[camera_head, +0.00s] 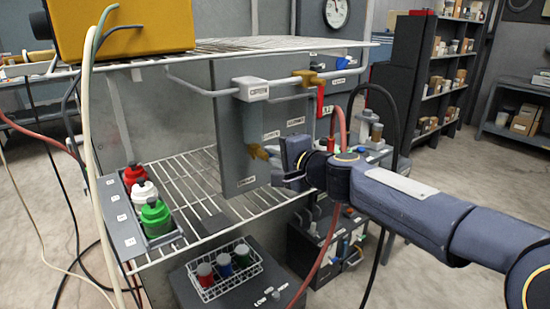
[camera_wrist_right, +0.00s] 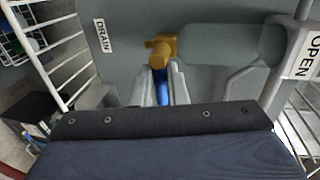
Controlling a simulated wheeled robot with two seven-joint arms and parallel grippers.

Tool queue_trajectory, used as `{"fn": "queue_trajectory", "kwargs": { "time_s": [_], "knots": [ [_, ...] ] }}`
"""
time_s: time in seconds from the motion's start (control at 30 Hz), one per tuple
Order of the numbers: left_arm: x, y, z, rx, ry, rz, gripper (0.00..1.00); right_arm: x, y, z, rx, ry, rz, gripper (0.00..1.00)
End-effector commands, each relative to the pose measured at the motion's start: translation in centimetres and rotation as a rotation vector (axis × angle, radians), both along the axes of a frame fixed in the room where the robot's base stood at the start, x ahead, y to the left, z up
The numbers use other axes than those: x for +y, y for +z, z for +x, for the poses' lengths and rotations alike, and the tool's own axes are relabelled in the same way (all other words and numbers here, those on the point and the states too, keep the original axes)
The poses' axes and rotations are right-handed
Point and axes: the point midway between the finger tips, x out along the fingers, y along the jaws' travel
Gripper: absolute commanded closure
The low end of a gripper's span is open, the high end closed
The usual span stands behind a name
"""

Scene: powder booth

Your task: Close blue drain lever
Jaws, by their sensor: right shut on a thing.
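The blue drain lever (camera_wrist_right: 161,84) hangs below a yellow valve body (camera_wrist_right: 160,50) in the right wrist view. A DRAIN label (camera_wrist_right: 102,36) is on the grey panel to its left. My right gripper (camera_wrist_right: 161,90) is shut on the blue lever, with one pale finger on each side of it. In the head view the right gripper (camera_head: 278,178) is at the grey panel (camera_head: 238,165), just right of the yellow valve (camera_head: 259,152). The lever is hidden there behind the gripper. My left gripper is not in view.
A white wire shelf (camera_head: 185,165) surrounds the panel's foot. A tray (camera_head: 127,228) with red, white and green bottles stands at its left. A pipe with an OPEN box (camera_head: 250,90) and a yellow fitting (camera_head: 305,77) runs above. A red hose (camera_head: 335,225) hangs near my right arm.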

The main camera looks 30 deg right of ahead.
Motion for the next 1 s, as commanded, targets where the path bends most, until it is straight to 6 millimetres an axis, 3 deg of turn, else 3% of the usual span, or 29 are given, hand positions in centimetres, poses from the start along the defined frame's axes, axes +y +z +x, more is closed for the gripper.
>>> {"fn": "queue_trajectory", "kwargs": {
  "time_s": [0.33, 0.37, 0.5, 0.8, 1.0],
  "knots": [
    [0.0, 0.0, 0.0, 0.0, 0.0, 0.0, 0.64, 0.0, 0.0, 0.0, -0.001, 0.001, -0.007, 1.0],
    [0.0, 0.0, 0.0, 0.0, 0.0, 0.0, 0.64, 0.0, 0.0, 0.0, -0.001, 0.001, -0.007, 0.85],
    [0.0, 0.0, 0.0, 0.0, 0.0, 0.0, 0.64, 0.0, 0.0, 0.0, 0.0, 0.001, -0.006, 0.66],
    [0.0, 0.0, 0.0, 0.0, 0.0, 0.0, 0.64, 0.0, 0.1, -0.2, 0.0, 0.0, -0.004, 0.66],
    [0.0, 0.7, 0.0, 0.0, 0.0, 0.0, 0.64, -0.3, 0.8, -2.7, -0.002, -0.002, -0.005, 0.66]
  ]
}}
